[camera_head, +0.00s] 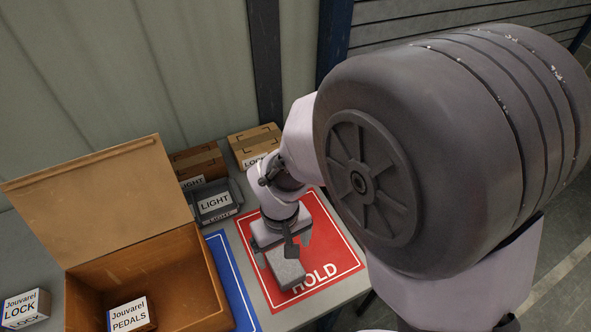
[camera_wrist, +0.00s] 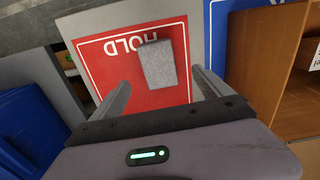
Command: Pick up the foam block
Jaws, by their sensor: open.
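The foam block is a grey, speckled rectangular block (camera_head: 287,270). It lies on the red HOLD mat (camera_head: 338,254), and its far end is partly hidden under my gripper in the head view. My gripper (camera_head: 278,243) is over the mat, above the block. In the wrist view the block (camera_wrist: 158,65) lies ahead of the two fingers (camera_wrist: 160,93), between their lines. The fingers are spread apart with nothing between them, so my gripper is open and empty.
A blue mat (camera_head: 232,283) lies left of the red one. Further left is an open brown box (camera_head: 215,300) holding a pedals box (camera_head: 131,316). A lock box (camera_head: 25,308) stands at far left. A grey light bin (camera_head: 231,212) and cardboard boxes (camera_head: 256,143) stand behind.

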